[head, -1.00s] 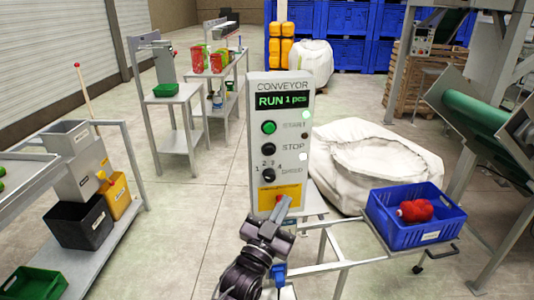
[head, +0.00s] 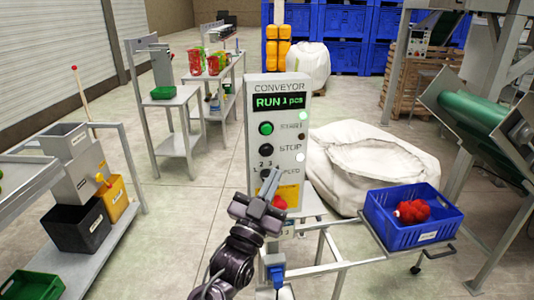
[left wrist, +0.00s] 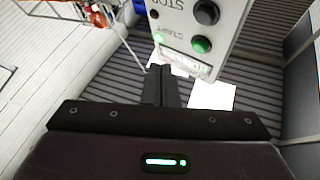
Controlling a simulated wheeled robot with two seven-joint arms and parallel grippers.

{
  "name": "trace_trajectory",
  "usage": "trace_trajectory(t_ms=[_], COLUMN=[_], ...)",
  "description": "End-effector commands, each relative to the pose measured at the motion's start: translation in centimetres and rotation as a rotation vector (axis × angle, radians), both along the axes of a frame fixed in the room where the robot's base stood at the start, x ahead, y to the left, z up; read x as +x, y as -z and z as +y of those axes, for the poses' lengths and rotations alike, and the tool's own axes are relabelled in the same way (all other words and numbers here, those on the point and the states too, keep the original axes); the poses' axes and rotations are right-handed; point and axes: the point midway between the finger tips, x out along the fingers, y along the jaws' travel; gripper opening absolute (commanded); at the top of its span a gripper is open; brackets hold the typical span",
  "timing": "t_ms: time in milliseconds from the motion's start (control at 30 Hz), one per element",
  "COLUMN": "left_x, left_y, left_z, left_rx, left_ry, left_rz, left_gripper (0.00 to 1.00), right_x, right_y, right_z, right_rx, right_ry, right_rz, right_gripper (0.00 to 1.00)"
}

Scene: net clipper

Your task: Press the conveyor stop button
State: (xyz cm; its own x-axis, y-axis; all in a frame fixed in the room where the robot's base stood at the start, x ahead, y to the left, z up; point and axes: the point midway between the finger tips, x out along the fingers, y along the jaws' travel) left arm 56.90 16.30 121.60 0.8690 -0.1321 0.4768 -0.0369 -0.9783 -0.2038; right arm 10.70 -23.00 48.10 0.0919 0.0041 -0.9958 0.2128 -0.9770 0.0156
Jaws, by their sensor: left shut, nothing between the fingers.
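The conveyor control box (head: 295,104) stands upright ahead of me, its display reading RUN and 1 pcs. Its black STOP button (head: 266,149) sits below the green START button (head: 266,128). In the left wrist view the panel appears upside down, with the black STOP button (left wrist: 207,12) and the green START button (left wrist: 201,44). My left gripper (head: 273,172) is shut and empty, its tips below the STOP button in the head view and partly covering the speed knob. The shut fingers also show in the left wrist view (left wrist: 161,72). My right gripper is not in view.
A red button (head: 279,203) on a yellow plate is partly hidden behind my left gripper. A blue crate (head: 378,222) with a red item stands at the right. A white bulk bag (head: 350,150) lies behind the box.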

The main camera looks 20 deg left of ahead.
Motion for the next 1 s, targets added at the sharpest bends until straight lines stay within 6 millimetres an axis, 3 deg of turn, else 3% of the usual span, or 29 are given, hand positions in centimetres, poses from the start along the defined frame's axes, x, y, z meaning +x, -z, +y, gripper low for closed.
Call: trace_trajectory(t_ms=[400,1000], left_x=[4.9,5.8], left_y=[0.0,0.0], left_z=[2.7,3.3], left_rx=[0.001,-0.001], left_ry=[0.000,-0.001], left_rz=[-0.001,0.001], left_gripper=[0.00,0.00], right_x=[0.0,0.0], right_y=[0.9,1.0], right_z=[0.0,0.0], right_rx=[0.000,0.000], right_ry=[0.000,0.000], right_rz=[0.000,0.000], right_gripper=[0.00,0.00])
